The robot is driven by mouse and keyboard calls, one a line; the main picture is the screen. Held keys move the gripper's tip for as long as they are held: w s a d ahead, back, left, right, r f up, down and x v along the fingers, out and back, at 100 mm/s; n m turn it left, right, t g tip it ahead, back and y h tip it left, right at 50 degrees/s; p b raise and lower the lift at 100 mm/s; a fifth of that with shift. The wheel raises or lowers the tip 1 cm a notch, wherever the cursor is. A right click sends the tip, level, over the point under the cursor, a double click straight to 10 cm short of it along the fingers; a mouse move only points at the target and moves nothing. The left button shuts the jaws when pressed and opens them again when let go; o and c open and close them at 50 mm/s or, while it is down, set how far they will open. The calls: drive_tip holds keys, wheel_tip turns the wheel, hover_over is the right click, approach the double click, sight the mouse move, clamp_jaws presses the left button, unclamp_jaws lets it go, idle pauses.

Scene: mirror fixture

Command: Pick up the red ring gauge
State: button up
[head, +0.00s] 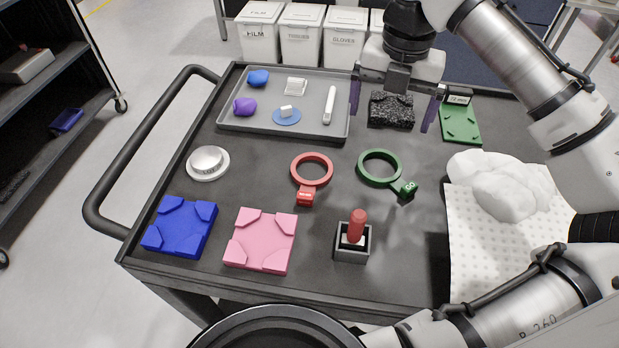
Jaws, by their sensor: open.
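The red ring gauge (300,161) lies flat on the dark cart top near its middle, with its small red tag end (305,196) toward the front. A green ring gauge (364,172) lies to its right, apart from it, with its tag end at the lower right. My gripper (392,113) is above the back of the cart, behind and to the right of the red ring. Its two purple-tipped fingers are wide apart, one on each side of a black speckled block (391,110) in the picture. I cannot tell how high the fingers are above it.
A grey tray (232,126) with small items is at the back left. Blue (181,226) and pink (262,240) fixtures, a box with a red peg (352,244) and a silver disc (207,163) stand nearby. White cloth (505,187) lies right. Bare top surrounds the rings.

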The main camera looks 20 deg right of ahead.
drive_tip(key=a+m, duration=0.2)
drive_tip(key=m, duration=0.4)
drive_tip(key=n+p, duration=0.4)
drive_tip(key=n, duration=3.1)
hover_over(311, 173)
wheel_tip(311, 173, down, 7)
drive_tip(key=shift+a+r, duration=0.1)
drive_tip(key=shift+a, duration=0.05)
drive_tip(key=shift+f, duration=2.75)
drive_tip(key=c, duration=1.1)
